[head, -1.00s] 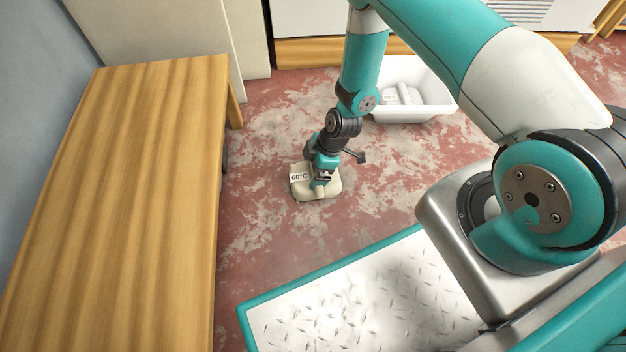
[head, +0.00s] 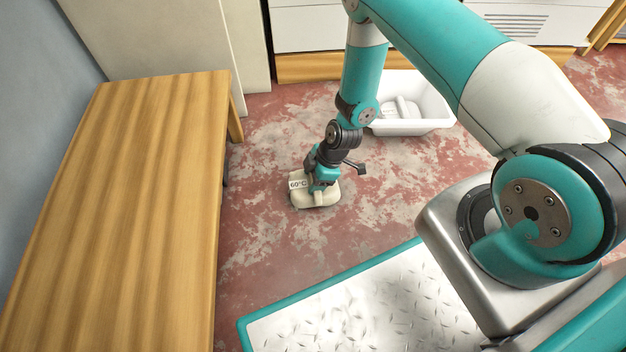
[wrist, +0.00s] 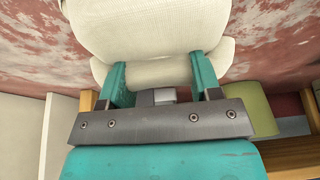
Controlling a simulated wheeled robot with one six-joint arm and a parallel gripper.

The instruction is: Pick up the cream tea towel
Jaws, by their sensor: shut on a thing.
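The cream tea towel (head: 322,199) is a folded bundle low over the red and grey floor in the head view, with a "60°C" tag (head: 298,184) at its left. I cannot tell whether it touches the floor. My gripper (head: 318,187) is on it from above. In the wrist view the teal fingers of my gripper (wrist: 160,75) are shut on a rolled part of the towel (wrist: 160,30), which fills the top middle of the picture. The towel's underside is hidden.
A white tub (head: 420,124) with pale things inside stands on the floor behind and right of my gripper. A wooden table (head: 140,200) stands at the left. White cabinets line the back. The floor (head: 400,190) right of the towel is clear.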

